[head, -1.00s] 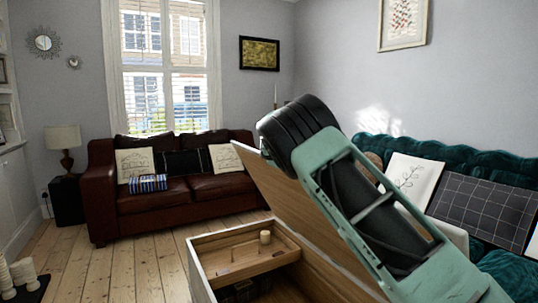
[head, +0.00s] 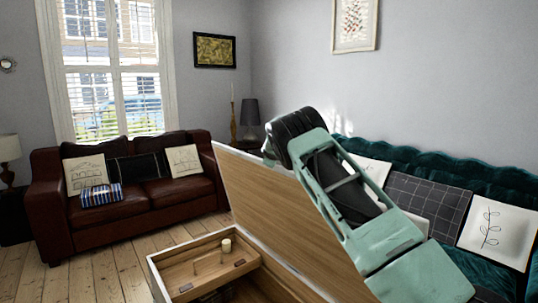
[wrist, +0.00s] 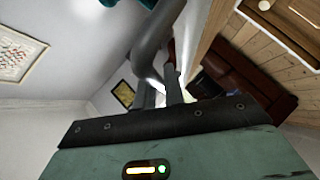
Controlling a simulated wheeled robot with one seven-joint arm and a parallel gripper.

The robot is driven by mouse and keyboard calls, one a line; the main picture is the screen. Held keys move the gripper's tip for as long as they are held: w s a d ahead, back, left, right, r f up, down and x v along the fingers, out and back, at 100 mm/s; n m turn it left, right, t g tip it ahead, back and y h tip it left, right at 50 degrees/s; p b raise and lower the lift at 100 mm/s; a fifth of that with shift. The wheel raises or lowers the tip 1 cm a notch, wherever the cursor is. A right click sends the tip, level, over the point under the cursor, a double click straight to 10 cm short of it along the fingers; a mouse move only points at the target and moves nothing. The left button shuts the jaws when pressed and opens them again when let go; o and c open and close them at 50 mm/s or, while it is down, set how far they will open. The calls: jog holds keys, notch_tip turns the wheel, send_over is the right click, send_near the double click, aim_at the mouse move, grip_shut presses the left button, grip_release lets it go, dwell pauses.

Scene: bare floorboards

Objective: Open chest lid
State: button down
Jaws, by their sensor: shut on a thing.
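The wooden chest (head: 161,282) stands open at the lower middle of the head view. Its lid (head: 262,200) is raised and tilted, with the wood-grained inner face showing and a pale edge. An inner tray (head: 196,283) with a small cream candle (head: 226,246) shows inside. My arm crosses in front of the lid, and its end is by the lid's upper edge. In the wrist view my gripper (wrist: 163,93) is shut on a grey edge that appears to be the lid's; the exact contact is hard to make out.
A brown leather sofa (head: 130,206) with cushions stands at the back left below the window. A teal sofa (head: 480,262) with cushions is on the right behind my arm. Bare floorboards (head: 85,275) are free left of the chest.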

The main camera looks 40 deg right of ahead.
jog(key=shift+d, duration=0.1)
dwell(0.3)
jog(key=c, duration=1.8)
grip_release()
jog(key=shift+o, duration=0.2)
jog(key=shift+s+a+b, duration=0.2)
jog(key=shift+a+b, duration=0.05)
jog(key=shift+b, duration=0.05)
jog(key=b+v, duration=0.6)
jog(key=v, duration=1)
jog(key=shift+s+r+b, duration=0.3)
jog(key=shift+s, duration=0.05)
